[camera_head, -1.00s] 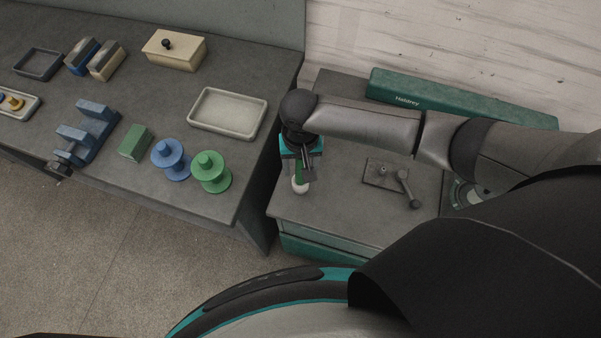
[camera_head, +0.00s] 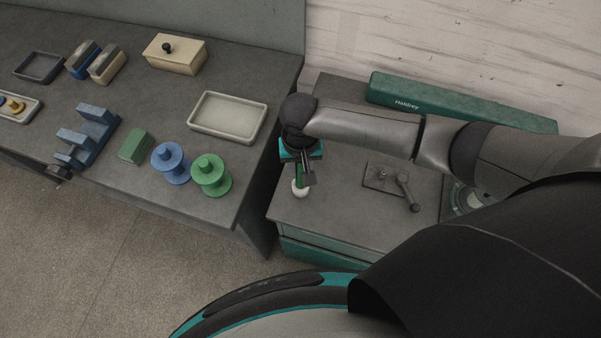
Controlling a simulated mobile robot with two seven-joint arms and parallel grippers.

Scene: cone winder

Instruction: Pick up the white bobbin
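A small white rounded thing (camera_head: 300,189), which looks like the white bobbin, shows at the left front of the grey top of the green-sided machine. A narrow green part (camera_head: 300,174) shows just above it in the picture. My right gripper (camera_head: 305,180) points down right over it, with a dark finger beside the green part. The wrist and finger hide much of this spot. I cannot tell whether the fingers touch the white thing or how far apart they are. My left gripper is not in view.
A crank lever (camera_head: 408,194) sits right of my gripper. A gap separates bench and machine.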

